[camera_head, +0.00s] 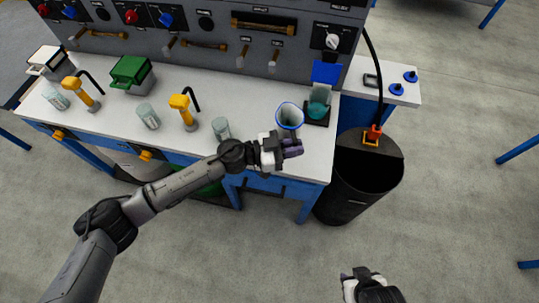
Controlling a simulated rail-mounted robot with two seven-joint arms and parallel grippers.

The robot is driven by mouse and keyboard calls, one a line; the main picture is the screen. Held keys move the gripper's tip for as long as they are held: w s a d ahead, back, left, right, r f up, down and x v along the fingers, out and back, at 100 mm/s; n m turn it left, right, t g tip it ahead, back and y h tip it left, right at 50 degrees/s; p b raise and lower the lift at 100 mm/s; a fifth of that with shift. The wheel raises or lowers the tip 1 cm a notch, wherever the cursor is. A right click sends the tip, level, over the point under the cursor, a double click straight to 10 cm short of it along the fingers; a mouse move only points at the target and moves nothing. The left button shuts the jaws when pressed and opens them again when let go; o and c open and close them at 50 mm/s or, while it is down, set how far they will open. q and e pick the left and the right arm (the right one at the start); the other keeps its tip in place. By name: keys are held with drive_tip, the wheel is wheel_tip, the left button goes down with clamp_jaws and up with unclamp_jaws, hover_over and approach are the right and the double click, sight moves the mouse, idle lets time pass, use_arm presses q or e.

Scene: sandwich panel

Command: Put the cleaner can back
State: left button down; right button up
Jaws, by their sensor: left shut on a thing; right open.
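A pale, open-topped container with a blue rim (289,115), which looks like the cleaner can, is near the front right of the white bench top. My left gripper (292,148) is at its near lower side and appears shut on it. The fingers hide the grip, and I cannot tell whether the container touches the bench. My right gripper (362,282) is open and empty at the bottom of the view, over the floor and away from the bench.
A teal vessel (319,103) stands on a black base right of the container. A clear jar (221,129) and yellow-handled tool (184,110) stand left. A black bin (358,180) stands at the bench's right end. The floor at right is mostly clear.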

use_arm(q)
drive_tip(key=a+f+b, duration=0.1)
drive_tip(key=a+f, duration=0.1)
drive_tip(key=w+a+f+b, duration=0.1)
drive_tip(key=a+f+b, duration=0.1)
drive_tip(key=f, duration=0.1)
drive_tip(key=w+a+f+b, duration=0.1)
drive_tip(key=a+f, duration=0.1)
drive_tip(key=f, duration=0.1)
drive_tip(key=shift+w+b, duration=0.1)
drive_tip(key=shift+b, duration=0.2)
drive_tip(key=shift+r, duration=0.1)
drive_tip(key=c, duration=1.2)
unclamp_jaws()
drive_tip(key=shift+f, duration=0.2)
drive_tip(key=shift+o, duration=0.2)
